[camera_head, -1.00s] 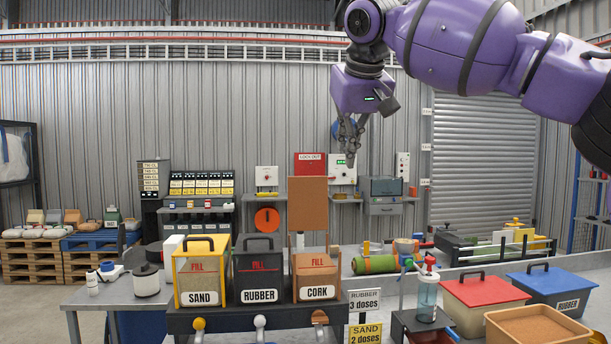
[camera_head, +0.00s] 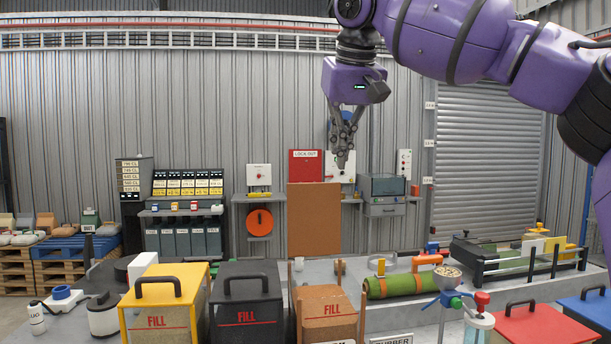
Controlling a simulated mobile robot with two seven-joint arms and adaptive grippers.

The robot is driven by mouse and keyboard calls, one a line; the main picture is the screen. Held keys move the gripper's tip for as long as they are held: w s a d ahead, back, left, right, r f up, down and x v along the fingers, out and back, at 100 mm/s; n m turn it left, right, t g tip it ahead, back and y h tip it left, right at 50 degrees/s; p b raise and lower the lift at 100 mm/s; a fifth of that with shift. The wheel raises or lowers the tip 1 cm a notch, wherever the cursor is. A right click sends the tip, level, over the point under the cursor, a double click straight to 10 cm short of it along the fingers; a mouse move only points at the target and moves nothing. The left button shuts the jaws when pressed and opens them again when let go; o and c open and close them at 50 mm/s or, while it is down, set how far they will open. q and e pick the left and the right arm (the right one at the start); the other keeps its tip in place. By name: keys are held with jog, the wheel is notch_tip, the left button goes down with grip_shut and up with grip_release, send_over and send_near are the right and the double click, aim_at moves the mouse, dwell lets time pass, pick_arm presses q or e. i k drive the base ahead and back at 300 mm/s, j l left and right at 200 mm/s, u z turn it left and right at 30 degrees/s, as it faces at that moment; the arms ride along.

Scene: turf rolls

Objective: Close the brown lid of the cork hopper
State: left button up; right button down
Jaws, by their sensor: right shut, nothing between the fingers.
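The brown lid (camera_head: 314,222) of the cork hopper stands upright and open behind the hopper body. The cork hopper (camera_head: 327,312) is the right one of three, with red FILL lettering on its tan front; its lower part is cut off by the picture's bottom edge. My right gripper (camera_head: 342,163) points down with its fingers together and empty. In the picture it is above and right of the lid's top edge, apart from it. My left gripper is not in view.
The sand hopper (camera_head: 160,322) and the rubber hopper (camera_head: 246,317) stand left of the cork hopper, both with lids shut. A green turf roll (camera_head: 400,286) lies to the right. A dispenser with a funnel (camera_head: 447,282) and a red-lidded bin (camera_head: 540,328) stand front right.

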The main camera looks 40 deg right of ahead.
aim_at(314, 209)
jog(key=i+l, duration=0.75)
jog(key=i, duration=0.15)
